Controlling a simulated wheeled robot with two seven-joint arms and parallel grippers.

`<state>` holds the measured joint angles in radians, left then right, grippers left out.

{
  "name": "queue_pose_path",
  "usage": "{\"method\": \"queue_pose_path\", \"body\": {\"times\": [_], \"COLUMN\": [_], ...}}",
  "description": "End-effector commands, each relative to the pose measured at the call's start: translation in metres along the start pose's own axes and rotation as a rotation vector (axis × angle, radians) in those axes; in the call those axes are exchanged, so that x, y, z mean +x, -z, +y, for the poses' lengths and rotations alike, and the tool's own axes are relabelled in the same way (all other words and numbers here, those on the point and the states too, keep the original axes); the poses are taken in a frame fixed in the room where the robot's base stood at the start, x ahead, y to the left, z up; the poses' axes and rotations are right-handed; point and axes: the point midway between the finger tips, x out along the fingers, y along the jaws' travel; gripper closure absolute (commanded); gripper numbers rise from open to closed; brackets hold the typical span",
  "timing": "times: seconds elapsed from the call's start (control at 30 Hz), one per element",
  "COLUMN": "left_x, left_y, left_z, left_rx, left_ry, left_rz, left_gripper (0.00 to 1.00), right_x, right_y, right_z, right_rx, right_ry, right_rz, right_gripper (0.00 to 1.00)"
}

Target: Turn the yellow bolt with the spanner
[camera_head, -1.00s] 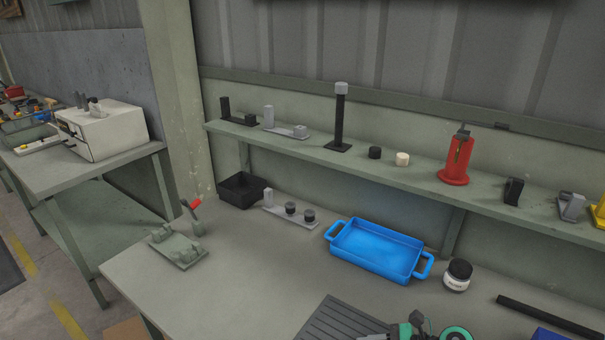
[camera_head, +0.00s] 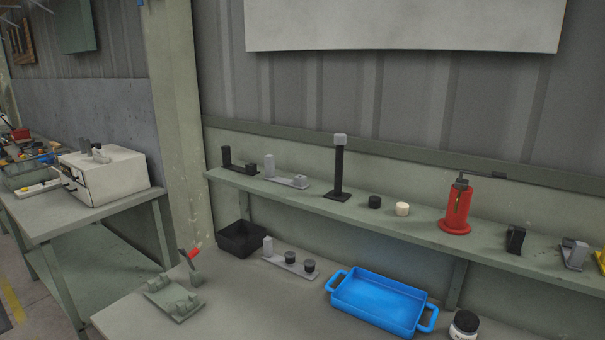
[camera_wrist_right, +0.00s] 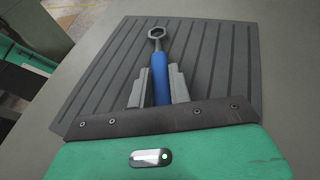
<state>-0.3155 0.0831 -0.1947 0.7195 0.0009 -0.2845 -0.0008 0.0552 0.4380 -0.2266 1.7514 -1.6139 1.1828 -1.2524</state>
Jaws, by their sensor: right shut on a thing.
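The spanner (camera_wrist_right: 159,68) has a blue handle and a grey metal ring end. My right gripper (camera_wrist_right: 156,88) is shut on its handle, with the ring end pointing away from me. In the wrist view they are over a grey ribbed mat (camera_wrist_right: 215,52); I cannot tell whether the spanner touches it. I see no bolt that I can make out as the yellow one. A yellow thing (camera_head: 602,260) shows cut off at the right edge of the head view, on the shelf. Neither gripper shows in the head view.
A blue tray (camera_head: 347,306), a black bin (camera_head: 240,238), a grey holder with black knobs (camera_head: 290,262) and a green fixture (camera_head: 172,298) stand on the bench. The shelf (camera_head: 420,226) above carries a red jack-like object (camera_head: 457,208) and several small parts. A white box machine (camera_head: 105,172) is at left.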

Motion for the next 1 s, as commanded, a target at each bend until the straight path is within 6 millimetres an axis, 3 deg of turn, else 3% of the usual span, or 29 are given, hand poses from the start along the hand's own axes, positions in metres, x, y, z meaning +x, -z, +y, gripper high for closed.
{"method": "queue_pose_path", "body": {"times": [0.5, 0.87, 1.0], "left_x": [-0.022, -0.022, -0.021], "left_y": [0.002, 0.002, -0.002], "left_z": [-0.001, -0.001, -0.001], "left_rx": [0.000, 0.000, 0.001], "left_ry": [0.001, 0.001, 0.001], "left_rz": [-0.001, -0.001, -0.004], "left_gripper": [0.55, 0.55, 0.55], "right_x": [-0.017, -0.018, -0.030], "right_y": [-0.040, -0.043, -0.057], "right_z": [0.000, 0.000, -0.004], "right_rx": [-0.002, 0.000, 0.015], "right_ry": [0.001, 0.001, 0.048], "right_rz": [0.000, -0.001, 0.003], "right_gripper": [1.00, 1.00, 1.00]}}
